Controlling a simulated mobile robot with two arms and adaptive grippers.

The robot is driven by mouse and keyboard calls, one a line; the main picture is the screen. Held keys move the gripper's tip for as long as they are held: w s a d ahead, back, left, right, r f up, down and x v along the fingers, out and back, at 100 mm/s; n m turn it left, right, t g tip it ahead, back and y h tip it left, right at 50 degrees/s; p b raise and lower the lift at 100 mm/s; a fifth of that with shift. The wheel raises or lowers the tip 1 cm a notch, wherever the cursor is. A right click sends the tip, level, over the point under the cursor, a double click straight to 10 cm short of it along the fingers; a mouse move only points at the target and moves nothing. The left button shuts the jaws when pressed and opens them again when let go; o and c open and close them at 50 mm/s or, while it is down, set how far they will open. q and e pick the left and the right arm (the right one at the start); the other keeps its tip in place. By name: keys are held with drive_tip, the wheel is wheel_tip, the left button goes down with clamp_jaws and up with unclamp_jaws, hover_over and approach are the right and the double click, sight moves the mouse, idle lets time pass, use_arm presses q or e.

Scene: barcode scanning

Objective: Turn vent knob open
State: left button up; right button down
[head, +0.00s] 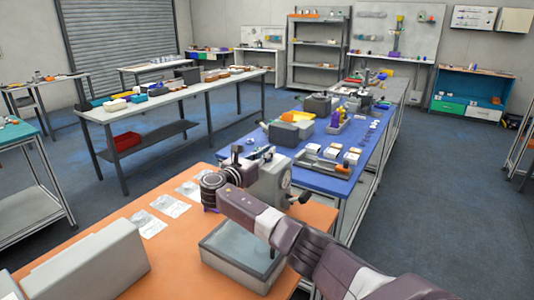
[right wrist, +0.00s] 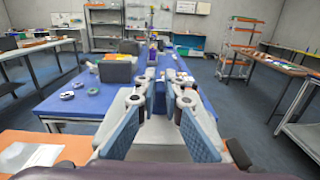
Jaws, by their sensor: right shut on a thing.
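A grey-green machine (head: 272,184) stands at the far right end of the orange table, with a black handle (head: 304,197) on its right side. My right gripper (head: 254,157) is at the top of this machine. In the right wrist view its two blue-padded fingers (right wrist: 160,78) reach forward over a pale grey surface and come close together at the tips. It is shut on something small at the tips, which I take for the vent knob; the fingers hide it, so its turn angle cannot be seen. My left gripper is not in view.
A grey, clear-topped box (head: 243,250) is below my right forearm on the orange table (head: 180,237). Flat clear bags (head: 147,223) lie at left, near a large grey box (head: 88,265). Behind, the blue table (head: 283,143) carries several items.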

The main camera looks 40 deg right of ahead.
drive_tip(key=c, duration=2)
unclamp_jaws()
drive_tip(key=shift+d, duration=0.1)
drive_tip(key=shift+c, duration=0.2)
drive_tip(key=v, duration=1.2)
drive_tip(key=shift+s+f, duration=0.1)
drive_tip(key=shift+f, duration=0.05)
